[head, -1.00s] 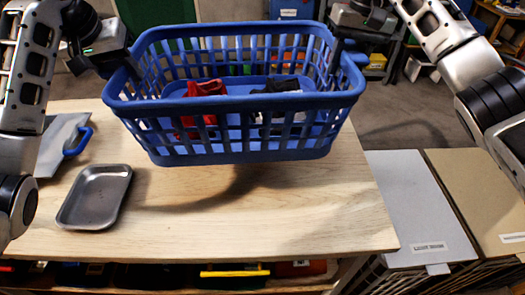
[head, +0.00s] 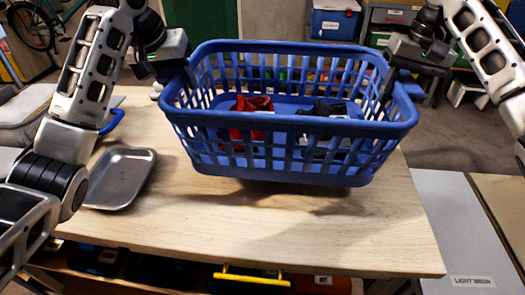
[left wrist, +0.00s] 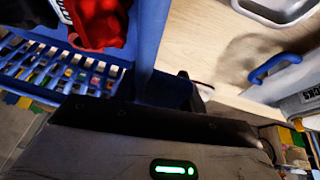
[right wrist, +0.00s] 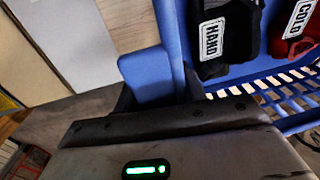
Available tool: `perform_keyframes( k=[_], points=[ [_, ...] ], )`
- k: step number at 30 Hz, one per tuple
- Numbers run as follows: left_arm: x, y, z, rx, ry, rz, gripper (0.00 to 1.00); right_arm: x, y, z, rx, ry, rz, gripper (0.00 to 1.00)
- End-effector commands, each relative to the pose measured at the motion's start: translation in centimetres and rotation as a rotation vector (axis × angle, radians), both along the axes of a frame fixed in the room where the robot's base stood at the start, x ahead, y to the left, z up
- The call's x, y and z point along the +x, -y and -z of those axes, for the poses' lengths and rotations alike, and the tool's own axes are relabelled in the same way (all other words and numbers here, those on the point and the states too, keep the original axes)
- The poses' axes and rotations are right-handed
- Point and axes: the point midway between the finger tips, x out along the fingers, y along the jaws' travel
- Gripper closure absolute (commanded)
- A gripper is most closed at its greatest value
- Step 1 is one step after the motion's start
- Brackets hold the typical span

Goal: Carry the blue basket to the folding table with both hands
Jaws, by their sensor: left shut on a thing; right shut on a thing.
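The blue basket (head: 290,124) is level over a wooden-topped table (head: 250,225), with a dark shadow under it; I cannot tell whether its bottom touches the top. It holds a red cloth item (head: 250,105) and a black one (head: 325,110). In the right wrist view, the black item (right wrist: 225,40) bears a "HAND" label and the red item (right wrist: 292,30) a "COLD" label. My left gripper (head: 190,80) is shut on the basket's left end, and my right gripper (head: 388,85) on its right end. The fingertips are mostly hidden.
A grey metal tray (head: 120,178) lies on the table's left part, near a blue handle (head: 112,122). The wooden top is bare in front of the basket. Labelled panels (head: 450,230) stand to the right. Coloured items and a yellow handle (head: 252,276) show below the front edge.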

Motion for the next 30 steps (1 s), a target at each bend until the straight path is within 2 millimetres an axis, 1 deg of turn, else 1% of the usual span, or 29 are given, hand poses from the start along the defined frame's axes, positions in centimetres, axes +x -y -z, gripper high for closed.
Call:
perform_keyframes(
  k=[1,8,28,29,30],
  points=[
    [0.0,0.6,-0.1,-0.007,0.006,0.011,0.97,0.0,-0.6,-0.1,0.007,0.005,-0.011,0.97],
    [0.0,0.6,0.7,-0.007,0.006,0.011,0.97,0.0,-0.6,0.7,0.007,0.005,-0.011,0.97],
    [0.0,0.6,5.3,-0.007,0.006,0.011,0.97,0.0,-0.6,5.3,0.007,0.005,-0.011,0.97],
    [0.0,0.6,5.0,-0.007,0.003,0.011,0.51,0.0,-0.6,5.0,0.006,0.003,-0.011,0.51],
    [0.0,0.6,4.9,-0.006,0.002,0.011,0.40,0.0,-0.6,4.9,0.005,0.002,-0.010,0.40]
  ],
)
